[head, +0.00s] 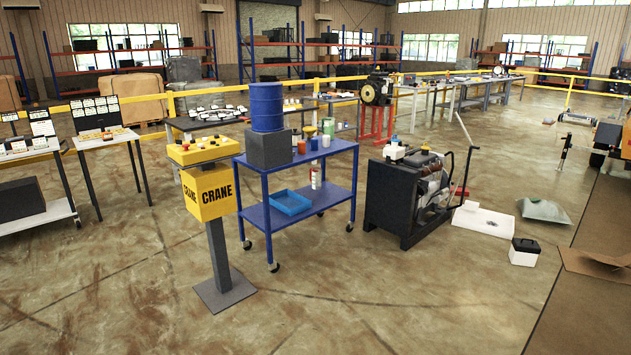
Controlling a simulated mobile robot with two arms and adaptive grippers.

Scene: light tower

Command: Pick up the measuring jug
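I cannot make out a measuring jug for certain; the small containers are too small to tell apart. Several stand on the top shelf of the blue cart (343,147). They include an orange cup (301,146), a green container (328,126) and a small white container (326,141). A blue drum (267,107) on a dark grey box (268,150) stands at the left of that shelf and may hide things behind it. Neither of my grippers is in view.
A yellow CRANE pedestal (209,194) stands at the cart's front left. A black machine (392,197) with a handle stands to its right. A blue tray (289,202) sits on the lower shelf. The floor in front is open.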

